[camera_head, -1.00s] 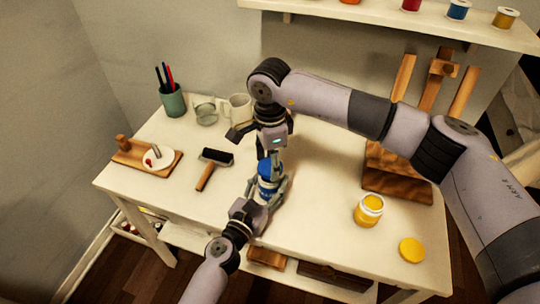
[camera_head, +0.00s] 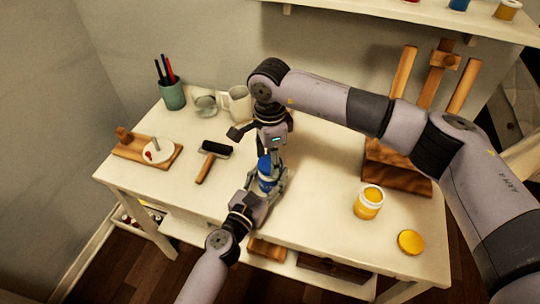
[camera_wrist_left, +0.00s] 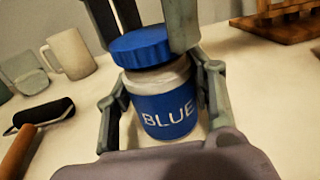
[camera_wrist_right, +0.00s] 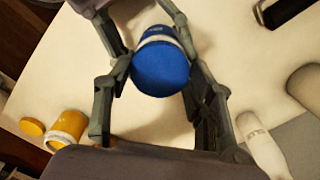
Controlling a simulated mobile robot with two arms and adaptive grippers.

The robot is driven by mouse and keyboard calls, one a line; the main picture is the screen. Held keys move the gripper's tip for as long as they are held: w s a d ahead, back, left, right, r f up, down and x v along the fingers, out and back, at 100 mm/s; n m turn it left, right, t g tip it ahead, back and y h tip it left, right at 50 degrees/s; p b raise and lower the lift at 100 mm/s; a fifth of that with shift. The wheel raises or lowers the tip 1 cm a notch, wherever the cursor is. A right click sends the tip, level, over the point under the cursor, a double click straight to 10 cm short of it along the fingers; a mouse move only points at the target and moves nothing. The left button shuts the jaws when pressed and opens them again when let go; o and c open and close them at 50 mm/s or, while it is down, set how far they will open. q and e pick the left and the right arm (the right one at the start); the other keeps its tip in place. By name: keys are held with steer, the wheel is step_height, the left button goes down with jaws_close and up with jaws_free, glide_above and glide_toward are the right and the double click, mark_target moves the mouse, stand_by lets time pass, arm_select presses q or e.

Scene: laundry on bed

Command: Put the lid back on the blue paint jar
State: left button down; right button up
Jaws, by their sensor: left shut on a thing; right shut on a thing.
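The blue paint jar (camera_wrist_left: 165,115), labelled BLUE, stands upright between the fingers of my left gripper (camera_head: 268,190), which is shut on it. The blue lid (camera_wrist_left: 140,47) is at the jar's mouth, looking slightly tilted in the left wrist view, with a pale band of jar showing below it. I cannot tell whether it is fully seated. My right gripper (camera_head: 268,153) reaches down from above and is shut on the lid. In the right wrist view the lid (camera_wrist_right: 161,68) sits between its fingers and hides most of the jar.
An open yellow jar (camera_head: 369,203) and its yellow lid (camera_head: 410,242) are at the right, near a wooden easel (camera_head: 395,172). A roller (camera_head: 212,158), palette board (camera_head: 130,150), mug (camera_head: 240,103), glass (camera_head: 205,106) and pen cup (camera_head: 172,95) are at the left and back.

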steer(key=shift+f, duration=0.6)
stand_by(0.4)
steer(key=m, duration=0.4)
steer(key=shift+m, duration=0.3)
steer(key=m, duration=0.3)
steer(key=shift+m, duration=0.4)
steer(key=m, duration=0.8)
